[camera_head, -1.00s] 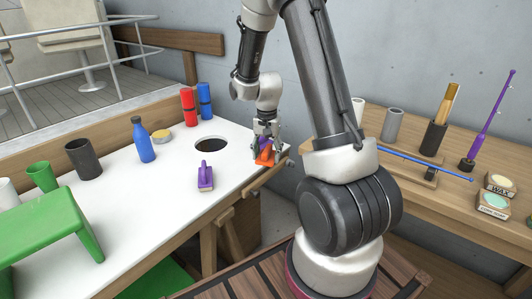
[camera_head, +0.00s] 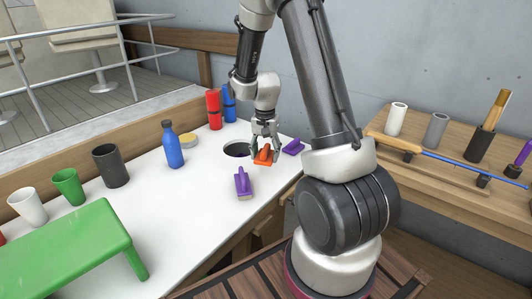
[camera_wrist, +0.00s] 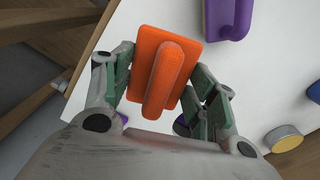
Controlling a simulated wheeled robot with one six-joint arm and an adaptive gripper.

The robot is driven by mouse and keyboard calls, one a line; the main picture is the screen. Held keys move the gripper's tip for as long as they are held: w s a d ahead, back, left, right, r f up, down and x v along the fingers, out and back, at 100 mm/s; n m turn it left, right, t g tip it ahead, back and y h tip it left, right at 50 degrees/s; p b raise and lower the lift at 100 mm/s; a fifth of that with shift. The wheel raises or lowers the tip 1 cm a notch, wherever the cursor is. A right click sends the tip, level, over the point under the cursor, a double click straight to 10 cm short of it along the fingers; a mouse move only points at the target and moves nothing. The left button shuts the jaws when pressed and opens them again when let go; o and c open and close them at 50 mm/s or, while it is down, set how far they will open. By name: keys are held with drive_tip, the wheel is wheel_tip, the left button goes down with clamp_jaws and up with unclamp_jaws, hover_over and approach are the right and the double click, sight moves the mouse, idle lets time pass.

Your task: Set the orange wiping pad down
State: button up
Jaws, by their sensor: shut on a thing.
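A purple pad (camera_head: 243,184) stands in front of the orange one, and a purple item (camera_head: 293,147) lies close on its right. A blue bottle (camera_head: 172,146) and red flask (camera_head: 214,110) stand further left. Clear tabletop lies toward the front.

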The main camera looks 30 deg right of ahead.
drive_tip(key=shift+f, duration=0.1)
hover_over(265, 175)
drive_tip(key=shift+d+f, duration=0.1)
drive_tip(key=shift+f, duration=2.35)
drive_tip(key=shift+f, duration=0.7)
drive_tip(key=shift+w+f, duration=0.1)
drive_tip(key=shift+f, duration=0.15)
drive_tip(key=o, duration=1.1)
wheel_tip(265, 175, up, 12)
drive_tip(key=shift+f, duration=0.1)
